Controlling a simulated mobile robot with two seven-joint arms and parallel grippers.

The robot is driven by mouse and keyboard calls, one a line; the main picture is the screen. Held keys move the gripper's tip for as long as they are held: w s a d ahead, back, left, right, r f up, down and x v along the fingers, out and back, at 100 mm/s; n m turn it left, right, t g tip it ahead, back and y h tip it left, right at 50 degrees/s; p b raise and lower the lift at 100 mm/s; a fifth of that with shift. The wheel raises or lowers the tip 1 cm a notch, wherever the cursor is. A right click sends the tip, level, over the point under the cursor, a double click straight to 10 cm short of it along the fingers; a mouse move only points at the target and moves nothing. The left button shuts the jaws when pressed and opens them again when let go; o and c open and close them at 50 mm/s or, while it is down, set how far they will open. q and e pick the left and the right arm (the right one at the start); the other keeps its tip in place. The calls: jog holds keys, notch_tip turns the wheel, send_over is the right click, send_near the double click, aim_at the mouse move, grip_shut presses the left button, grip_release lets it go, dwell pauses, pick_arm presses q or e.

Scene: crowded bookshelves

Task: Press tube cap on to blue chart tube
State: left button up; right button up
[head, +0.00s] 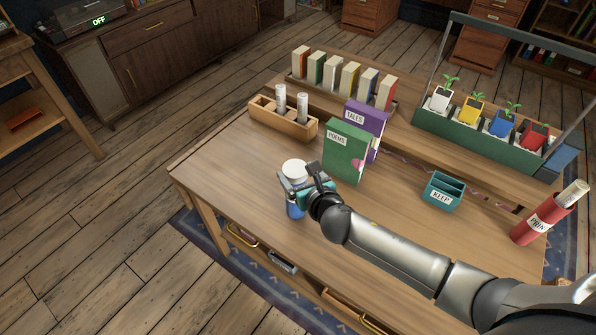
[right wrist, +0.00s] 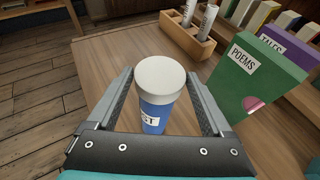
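The blue chart tube (head: 295,210) stands upright near the left front part of the table. It also shows in the right wrist view (right wrist: 154,117), with part of a white label ending in "CT". The white tube cap (head: 294,167) sits on its top end, also seen in the right wrist view (right wrist: 160,76); I cannot tell how firmly it is seated. My right gripper (head: 298,182) is at the tube's upper part, with one finger on each side. In the right wrist view the fingers are spread, with gaps between them and the tube. My left gripper is not in view.
A green POEMS book (head: 345,152) and purple TALES book (head: 367,123) stand just behind right. A wooden rack (head: 283,124) holds two pale tubes. A teal KEEP box (head: 443,191) and red tube (head: 545,218) are at right. The table's left end is clear.

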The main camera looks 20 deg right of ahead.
jog(key=shift+o, duration=1)
jog(key=shift+s+r, duration=0.1)
jog(key=p+v, duration=0.3)
jog(key=v, duration=1.2)
